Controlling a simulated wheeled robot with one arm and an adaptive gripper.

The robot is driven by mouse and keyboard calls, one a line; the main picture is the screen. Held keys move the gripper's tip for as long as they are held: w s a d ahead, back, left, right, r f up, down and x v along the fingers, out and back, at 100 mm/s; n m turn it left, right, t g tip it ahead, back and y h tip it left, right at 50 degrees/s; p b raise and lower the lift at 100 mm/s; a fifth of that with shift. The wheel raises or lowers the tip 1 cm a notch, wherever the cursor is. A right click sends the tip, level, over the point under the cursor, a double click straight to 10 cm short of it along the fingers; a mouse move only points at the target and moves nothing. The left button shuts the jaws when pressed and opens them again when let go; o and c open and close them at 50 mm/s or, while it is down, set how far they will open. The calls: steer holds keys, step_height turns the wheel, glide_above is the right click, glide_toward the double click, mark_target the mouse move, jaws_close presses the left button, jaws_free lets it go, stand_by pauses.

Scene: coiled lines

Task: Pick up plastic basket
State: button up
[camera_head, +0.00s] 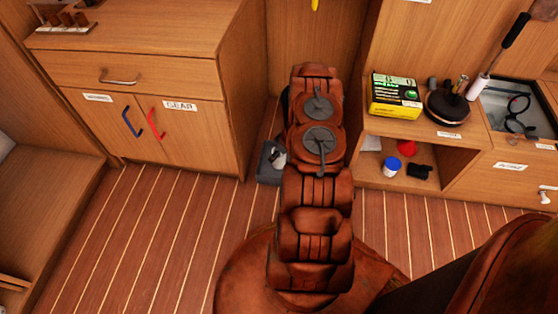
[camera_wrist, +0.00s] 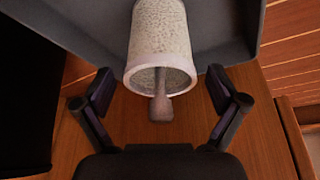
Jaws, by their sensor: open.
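A grey basket (camera_head: 268,166) stands low on the floor beside the cabinet in the head view, mostly hidden behind my arm. In the wrist view a grey walled container (camera_wrist: 225,25), which looks like this basket, fills the top. A pale speckled mortar (camera_wrist: 160,35) with a pestle (camera_wrist: 160,105) lies on its side in the container, its mouth towards me, apparently overhanging the near edge. My gripper (camera_wrist: 162,88) is open, its fingers either side of the mortar's mouth and close to the container's near edge. Contact cannot be told. The head view hides my gripper.
A wooden cabinet (camera_head: 140,65) stands to the left. A shelf unit (camera_head: 455,150) on the right holds a yellow box (camera_head: 395,95), a black round stand (camera_head: 447,107) and a blue-lidded jar (camera_head: 391,167). The striped floor (camera_head: 140,215) is clear at left front.

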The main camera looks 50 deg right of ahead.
steer(key=shift+w+a+f, duration=0.1)
steer(key=shift+w+f, duration=0.05)
steer(key=shift+f, duration=0.4)
steer(key=shift+c, duration=0.3)
steer(key=c, duration=1.3)
